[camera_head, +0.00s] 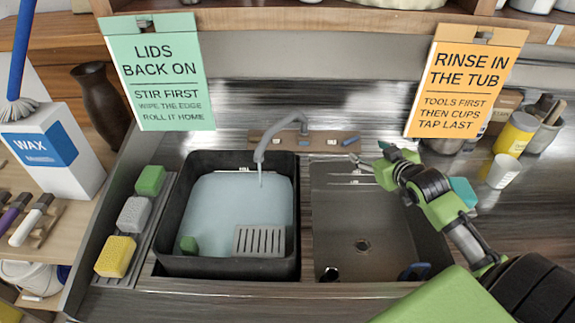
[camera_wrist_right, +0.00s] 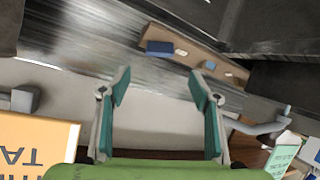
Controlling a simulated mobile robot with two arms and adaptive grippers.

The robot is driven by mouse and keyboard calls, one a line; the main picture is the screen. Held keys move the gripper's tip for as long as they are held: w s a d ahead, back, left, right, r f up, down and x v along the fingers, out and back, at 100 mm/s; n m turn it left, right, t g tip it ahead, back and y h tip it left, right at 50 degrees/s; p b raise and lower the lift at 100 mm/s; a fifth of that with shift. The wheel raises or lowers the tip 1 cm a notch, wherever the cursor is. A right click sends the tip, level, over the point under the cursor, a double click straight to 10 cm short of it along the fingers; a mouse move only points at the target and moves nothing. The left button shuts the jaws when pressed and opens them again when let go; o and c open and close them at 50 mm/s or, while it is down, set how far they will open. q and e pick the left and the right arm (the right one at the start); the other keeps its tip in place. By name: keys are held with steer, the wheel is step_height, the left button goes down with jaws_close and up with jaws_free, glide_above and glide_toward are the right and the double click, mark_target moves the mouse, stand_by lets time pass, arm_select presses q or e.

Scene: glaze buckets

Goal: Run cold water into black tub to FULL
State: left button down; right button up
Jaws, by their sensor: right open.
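The black tub (camera_head: 168,220) stands in the left sink basin. Pale blue water (camera_head: 225,205) covers its floor, with the surface below the rim. A small pale mark shows on its back inner wall; I cannot read it. The grey tap (camera_head: 262,150) arches over the tub, and a thin stream seems to fall from its spout. A blue tap handle (camera_head: 350,141) sits at the right end of the wooden tap board (camera_wrist_right: 190,50); it also shows in the right wrist view (camera_wrist_right: 160,48). My right gripper (camera_head: 358,163) is open and empty, just below that handle. My left gripper is out of view.
A grey grate (camera_head: 260,241) and a green sponge (camera_head: 189,245) are in the tub. The right basin (camera_head: 360,215) is mostly empty. Several sponges lie on a rack at left. A hanging orange sign (camera_head: 463,80) and a yellow-white cup (camera_head: 515,135) stand at right.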

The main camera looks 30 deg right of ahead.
steer(key=a+f+n+t+y+b, duration=0.2)
steer(key=a+f+y+b, duration=0.1)
steer(key=f, duration=0.1)
steer(key=t+h+b, duration=0.2)
steer(key=t+b, duration=0.1)
glide_toward(352, 142)
steer(key=shift+m, duration=0.4)
steer(key=w, duration=0.2)
steer(key=w+d, duration=0.1)
steer(key=w, duration=0.2)
steer(key=w+b, duration=0.1)
steer(key=w, duration=0.2)
steer(key=shift+w+d+f, duration=0.15)
steer(key=shift+w+f, duration=0.05)
steer(key=shift+w, duration=0.05)
steer(key=c, duration=1.1)
